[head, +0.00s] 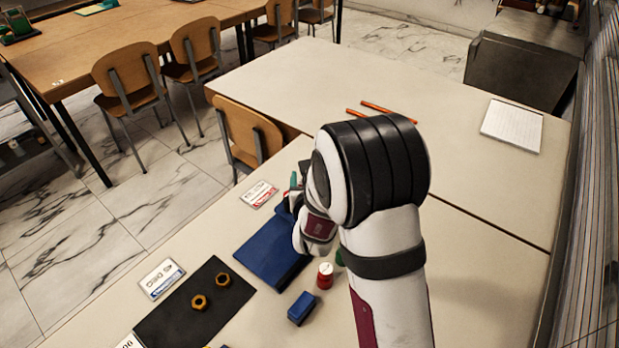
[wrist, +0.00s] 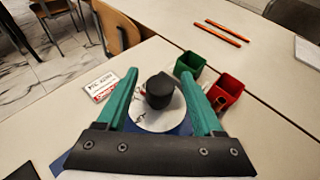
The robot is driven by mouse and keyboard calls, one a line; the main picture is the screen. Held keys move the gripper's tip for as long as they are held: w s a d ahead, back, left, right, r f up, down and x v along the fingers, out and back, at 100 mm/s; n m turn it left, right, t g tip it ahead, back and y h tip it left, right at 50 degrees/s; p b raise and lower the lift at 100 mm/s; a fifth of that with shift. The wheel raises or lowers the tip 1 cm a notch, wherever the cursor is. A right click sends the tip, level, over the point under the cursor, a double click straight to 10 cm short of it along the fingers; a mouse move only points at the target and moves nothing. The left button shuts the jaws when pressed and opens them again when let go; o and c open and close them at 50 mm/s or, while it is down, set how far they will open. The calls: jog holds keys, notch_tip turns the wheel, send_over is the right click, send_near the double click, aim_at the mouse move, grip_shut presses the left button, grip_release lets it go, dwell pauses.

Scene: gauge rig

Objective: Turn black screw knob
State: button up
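The black screw knob (wrist: 159,91) stands on a round white dial plate (wrist: 150,122) with dark markings in the wrist view. My gripper (wrist: 160,76) has two green fingers spread wide, one to the left and one to the right of the knob in the picture. A gap shows on both sides, so neither finger touches the knob. I cannot tell how high the fingertips are above the plate. In the head view my gripper (head: 294,183) shows only as a bit of green beside my arm, and my arm hides the knob.
A green bin (wrist: 189,64) and a red bin (wrist: 226,92) stand close to the right finger. A label card (wrist: 102,86) lies left of the dial. A blue mat (head: 270,252), red-and-white container (head: 325,275), blue block (head: 301,308) and black mat with nuts (head: 172,326) lie nearer.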

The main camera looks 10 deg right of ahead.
jog(key=v, duration=0.7)
jog(key=shift+s+r, duration=0.1)
jog(key=shift+s, duration=0.15)
jog(key=w+r+m, duration=0.1)
jog(key=m, duration=0.1)
jog(key=w+a+r+m, duration=0.1)
jog(key=m, duration=0.1)
jog(key=w+m+y, duration=0.1)
jog(key=w+m, duration=0.1)
jog(key=shift+a+r+m+g, duration=0.3)
jog(key=shift+a+r+g, duration=0.1)
jog(key=s+d+r+m+g, duration=0.1)
jog(key=r+m+g, duration=0.2)
jog(key=m, duration=0.6)
jog(key=s+d+r+m+g+y, duration=0.1)
jog(key=d+r+m+g, duration=0.2)
jog(key=m, duration=0.5)
jog(key=s+r+m+g, duration=0.15)
jog(key=r+m, duration=0.25)
jog(key=m, duration=0.5)
jog(key=shift+g, duration=0.45)
jog(key=x, duration=1.5)
jog(key=shift+w+a+f, duration=0.1)
jog(key=shift+a+f, duration=0.05)
jog(key=shift+a, duration=0.05)
